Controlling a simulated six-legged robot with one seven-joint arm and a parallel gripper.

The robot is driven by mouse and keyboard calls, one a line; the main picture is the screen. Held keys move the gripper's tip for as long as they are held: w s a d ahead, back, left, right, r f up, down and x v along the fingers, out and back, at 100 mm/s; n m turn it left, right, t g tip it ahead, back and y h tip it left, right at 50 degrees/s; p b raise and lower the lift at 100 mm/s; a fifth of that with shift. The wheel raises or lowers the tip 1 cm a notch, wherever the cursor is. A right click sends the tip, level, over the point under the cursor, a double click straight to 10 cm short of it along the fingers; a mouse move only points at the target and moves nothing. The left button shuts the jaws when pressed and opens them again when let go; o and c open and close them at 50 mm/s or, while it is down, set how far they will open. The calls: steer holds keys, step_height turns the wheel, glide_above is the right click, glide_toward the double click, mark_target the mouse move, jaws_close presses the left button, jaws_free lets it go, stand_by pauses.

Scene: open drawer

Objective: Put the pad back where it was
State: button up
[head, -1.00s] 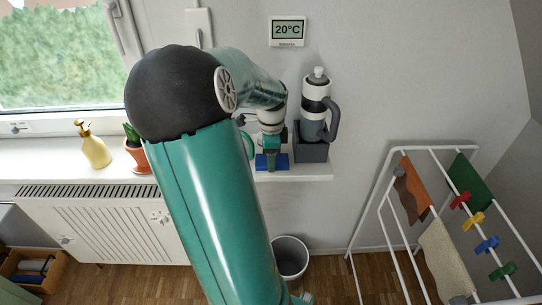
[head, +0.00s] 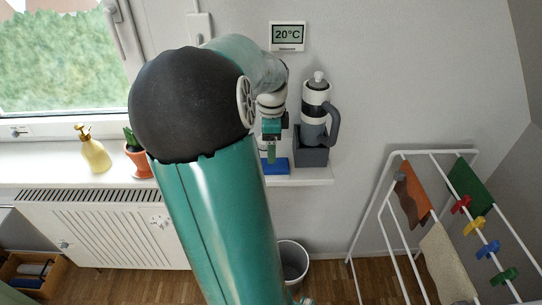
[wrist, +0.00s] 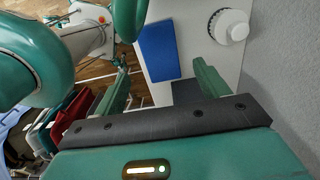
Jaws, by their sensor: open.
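The blue pad (head: 275,167) lies flat on the white shelf (head: 306,175), just left of the grey box. It also shows in the wrist view (wrist: 158,52), beyond my fingertips. My gripper (head: 271,160) is over the pad in the head view and hides part of its back. In the wrist view my gripper (wrist: 161,70) has its two green fingers wide apart with nothing between them. The pad appears free of both fingers.
A grey box (head: 312,154) holding a bottle with a dark handle (head: 316,112) stands close on the right of the pad. A potted cactus (head: 137,158) and a yellow dispenser (head: 93,153) stand on the sill to the left. A waste bin (head: 292,262) is below.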

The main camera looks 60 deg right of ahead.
step_height(320, 180, up, 6)
steer(key=shift+f, duration=0.25)
stand_by(1.5)
